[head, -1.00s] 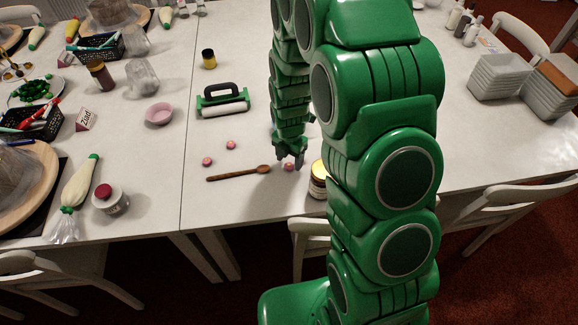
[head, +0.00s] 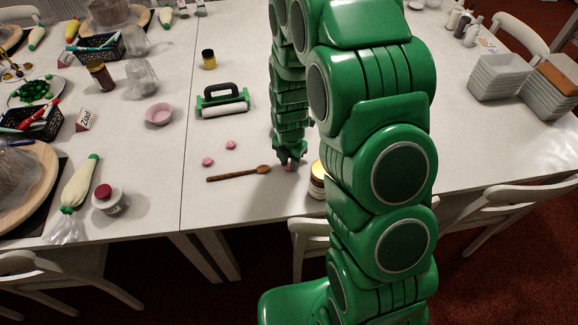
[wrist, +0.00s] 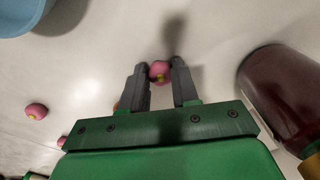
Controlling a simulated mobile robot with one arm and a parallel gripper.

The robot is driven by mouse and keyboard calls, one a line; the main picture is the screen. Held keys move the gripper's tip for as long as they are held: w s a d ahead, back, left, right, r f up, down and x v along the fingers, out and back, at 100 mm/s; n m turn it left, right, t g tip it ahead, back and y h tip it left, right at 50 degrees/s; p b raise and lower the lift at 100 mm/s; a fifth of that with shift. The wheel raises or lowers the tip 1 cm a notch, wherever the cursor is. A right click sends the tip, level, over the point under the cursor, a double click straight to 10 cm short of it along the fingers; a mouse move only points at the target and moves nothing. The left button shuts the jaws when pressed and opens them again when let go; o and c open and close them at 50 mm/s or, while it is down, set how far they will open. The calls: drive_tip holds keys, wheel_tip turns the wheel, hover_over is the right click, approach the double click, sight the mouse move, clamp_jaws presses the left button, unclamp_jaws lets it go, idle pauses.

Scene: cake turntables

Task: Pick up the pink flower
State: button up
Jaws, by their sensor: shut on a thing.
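A pink flower (wrist: 160,70) with a small yellow-green centre is between the fingertips of my gripper (wrist: 158,72) in the wrist view. The fingers are shut on it. In the head view my gripper (head: 290,163) is low over the table with the pink flower (head: 289,169) at its tips, near the front edge. I cannot tell whether the flower touches the table. Two more pink flowers lie to the left, one nearer the front (head: 208,162) and one farther back (head: 231,145).
A wooden spoon (head: 238,173) lies left of my gripper. A jar (head: 317,183) stands close on the right, partly hidden by my arm; it looms in the wrist view (wrist: 282,95). A green roller (head: 222,102) and pink bowl (head: 159,113) are farther back. Chairs line the front edge.

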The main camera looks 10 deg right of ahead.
drive_tip(key=shift+r, duration=0.75)
drive_tip(key=s+d+r, duration=0.1)
drive_tip(key=s+r, duration=1)
drive_tip(key=s, duration=0.3)
drive_tip(key=shift+d+r, duration=0.25)
drive_tip(key=shift+a, duration=0.1)
